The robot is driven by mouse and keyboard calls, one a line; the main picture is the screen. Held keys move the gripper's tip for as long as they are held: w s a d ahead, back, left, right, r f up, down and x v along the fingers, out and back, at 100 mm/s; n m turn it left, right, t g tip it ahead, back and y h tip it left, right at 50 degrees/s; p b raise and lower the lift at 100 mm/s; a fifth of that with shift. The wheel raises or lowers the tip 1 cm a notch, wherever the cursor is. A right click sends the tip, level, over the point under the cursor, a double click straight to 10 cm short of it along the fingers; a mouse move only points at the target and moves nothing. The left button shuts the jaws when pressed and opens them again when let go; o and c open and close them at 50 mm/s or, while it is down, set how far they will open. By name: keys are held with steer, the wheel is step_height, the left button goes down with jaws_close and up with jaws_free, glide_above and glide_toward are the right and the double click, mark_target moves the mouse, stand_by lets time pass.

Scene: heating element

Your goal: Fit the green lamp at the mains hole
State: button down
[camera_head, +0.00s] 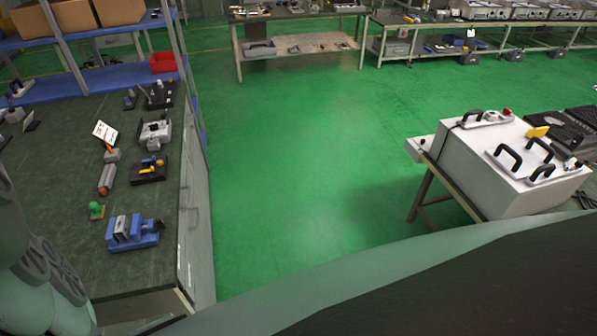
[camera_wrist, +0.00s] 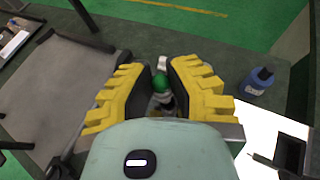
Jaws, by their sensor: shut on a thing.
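In the wrist view, my gripper (camera_wrist: 162,85) has its yellow-and-black fingers closed in around the green lamp (camera_wrist: 160,82). The lamp's round green top shows between the fingertips, with a grey and white body partly hidden below it. My gripper is not in the head view; only pale arm links show at its lower left. The mains hole cannot be made out in either view. A light grey box (camera_head: 470,165) with black handles and a small red part on top stands at the right of the head view.
A dark workbench (camera_head: 60,240) at left holds a blue fixture (camera_head: 133,232), a small green-topped piece (camera_head: 96,210) and several tools. Open green floor (camera_head: 300,180) lies between it and the box. In the wrist view, a blue object (camera_wrist: 258,81) stands right of my gripper.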

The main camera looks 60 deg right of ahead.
steer(key=shift+w+d+f+b, duration=0.1)
steer(key=shift+w+f+b, duration=0.05)
steer(key=shift+f+b, duration=1.65)
steer(key=c, duration=0.9)
jaws_free()
steer(key=shift+c, duration=0.2)
steer(key=shift+r, duration=0.1)
steer(key=shift+d+r, duration=0.2)
steer(key=shift+d, duration=0.15)
steer(key=shift+v, duration=0.95)
steer(key=v, duration=0.9)
steer(key=shift+d, duration=0.2)
